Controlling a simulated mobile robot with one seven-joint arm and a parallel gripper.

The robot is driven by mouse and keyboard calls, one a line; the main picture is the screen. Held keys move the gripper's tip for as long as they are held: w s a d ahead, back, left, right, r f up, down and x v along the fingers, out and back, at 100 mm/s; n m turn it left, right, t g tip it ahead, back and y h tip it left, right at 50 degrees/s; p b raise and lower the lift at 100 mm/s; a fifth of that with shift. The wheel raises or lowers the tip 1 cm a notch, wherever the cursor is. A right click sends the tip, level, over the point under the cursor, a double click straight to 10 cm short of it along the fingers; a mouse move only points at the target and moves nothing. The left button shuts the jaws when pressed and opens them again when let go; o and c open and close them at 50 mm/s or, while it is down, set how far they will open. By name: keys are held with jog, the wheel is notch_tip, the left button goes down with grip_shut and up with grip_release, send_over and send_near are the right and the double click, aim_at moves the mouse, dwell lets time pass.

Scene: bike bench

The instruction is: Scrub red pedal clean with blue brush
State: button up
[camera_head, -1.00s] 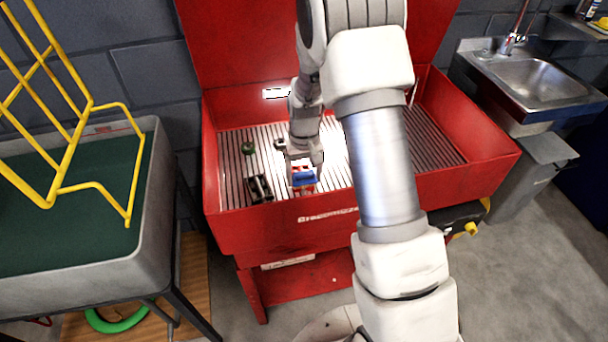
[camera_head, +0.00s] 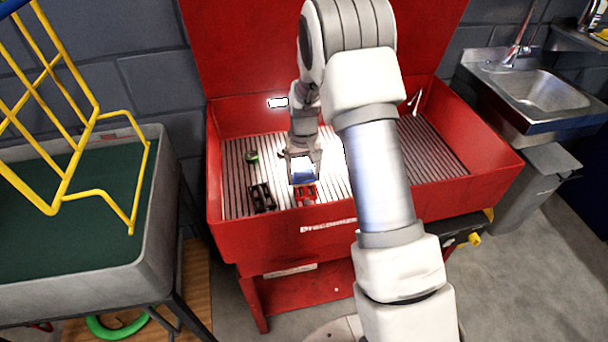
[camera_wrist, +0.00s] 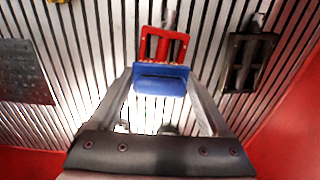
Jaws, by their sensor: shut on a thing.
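The red pedal (camera_head: 306,193) lies on the slatted floor of the red wash bin, near its front wall. It also shows in the wrist view (camera_wrist: 163,45), just beyond the brush. My gripper (camera_head: 303,168) is shut on the blue brush (camera_head: 303,177) and holds it right beside the pedal. In the wrist view the blue brush (camera_wrist: 161,79) sits between the two fingertips (camera_wrist: 160,88). Its far edge overlaps the near edge of the pedal in the picture; I cannot tell whether they touch.
A black pedal (camera_head: 262,198) lies left of the red one. A small green object (camera_head: 252,156) lies behind it. The red bin's front wall (camera_head: 270,235) is close to the pedals. The bin floor to the right is clear. A grey tub with a yellow rack (camera_head: 105,205) stands left.

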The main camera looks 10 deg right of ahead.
aim_at(307, 193)
dwell(0.6)
jog(key=shift+s, duration=2)
jog(key=shift+w, duration=0.15)
jog(key=shift+w, duration=1.85)
jog(key=shift+s, duration=0.1)
jog(key=shift+s, duration=1.9)
jog(key=shift+w, duration=0.1)
jog(key=shift+w, duration=1.9)
jog(key=shift+s, duration=0.1)
